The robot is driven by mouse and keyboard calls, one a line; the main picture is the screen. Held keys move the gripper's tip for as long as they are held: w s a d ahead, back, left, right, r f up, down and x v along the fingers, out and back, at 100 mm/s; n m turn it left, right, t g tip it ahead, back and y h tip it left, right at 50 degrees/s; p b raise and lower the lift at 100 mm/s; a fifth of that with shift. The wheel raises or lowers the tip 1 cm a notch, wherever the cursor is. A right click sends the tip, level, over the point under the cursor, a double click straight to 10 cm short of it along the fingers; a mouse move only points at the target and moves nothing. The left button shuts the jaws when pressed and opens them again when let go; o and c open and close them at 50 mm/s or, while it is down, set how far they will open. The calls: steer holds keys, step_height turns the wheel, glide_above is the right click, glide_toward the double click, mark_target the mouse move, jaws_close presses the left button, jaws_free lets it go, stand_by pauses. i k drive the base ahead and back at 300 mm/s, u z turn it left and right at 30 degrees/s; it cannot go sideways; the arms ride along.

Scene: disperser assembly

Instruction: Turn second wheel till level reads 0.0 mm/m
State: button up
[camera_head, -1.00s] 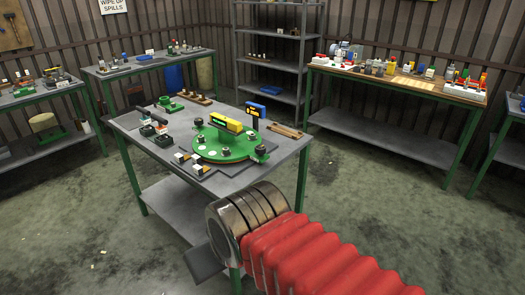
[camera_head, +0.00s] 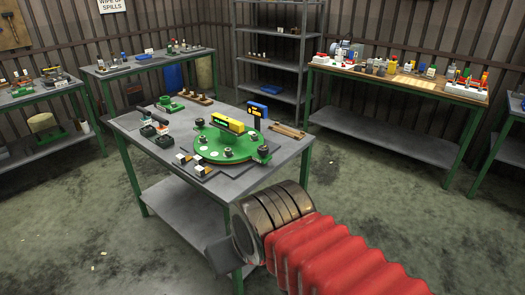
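A round green plate (camera_head: 213,153) lies on the grey table (camera_head: 150,140). A yellow level (camera_head: 228,124) lies across its far part; its reading is too small to make out. A blue block on a dark stand (camera_head: 257,109) is behind it, its face unreadable. Small dark knobs or wheels sit around the plate, one at the back left (camera_head: 198,123) and one at the right (camera_head: 263,150); I cannot tell which is second. My gripper (camera_head: 220,257) is in front of the table, below and apart from the plate. Only a grey part of it shows past my wrist, so its opening is hidden.
Dark and white-topped blocks (camera_head: 200,170) stand at the table's front left. A wooden piece (camera_head: 287,131) lies at its right. A green fixture (camera_head: 170,103) and a rack of pegs (camera_head: 196,98) are at the back. Open floor surrounds the table.

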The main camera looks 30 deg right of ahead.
mark_target(264, 150)
steer(key=u, duration=0.05)
steer(key=i, duration=1)
steer(key=z, duration=0.05)
